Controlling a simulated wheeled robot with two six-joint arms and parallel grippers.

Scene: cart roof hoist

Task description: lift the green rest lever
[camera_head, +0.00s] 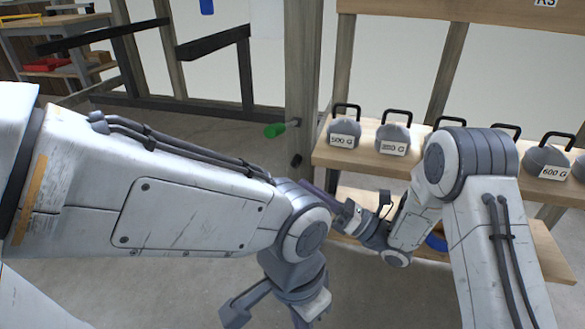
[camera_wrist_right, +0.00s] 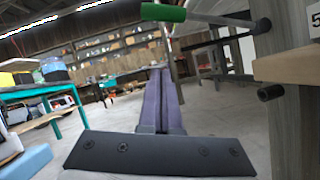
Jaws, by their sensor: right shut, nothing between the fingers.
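The green rest lever (camera_head: 275,130) is a green grip on a short grey rod, sticking out to the left from a wooden post. In the right wrist view its green grip (camera_wrist_right: 163,13) is at the top, with the rod running right to the post. My right gripper (camera_head: 318,194) is shut and empty, its purple-grey fingers pointing up and left, below and right of the lever in the head view. In the wrist view the fingers (camera_wrist_right: 158,85) lie together, apart from the grip in the picture. My left gripper (camera_head: 268,312) hangs low, open and empty.
A wooden shelf (camera_head: 345,158) on the right carries several grey weights with handles and labels, such as 500 G (camera_head: 344,134). The wooden post (camera_head: 302,80) stands left of the shelf, with a dark peg (camera_head: 296,160) low on it. Open floor lies left of the post.

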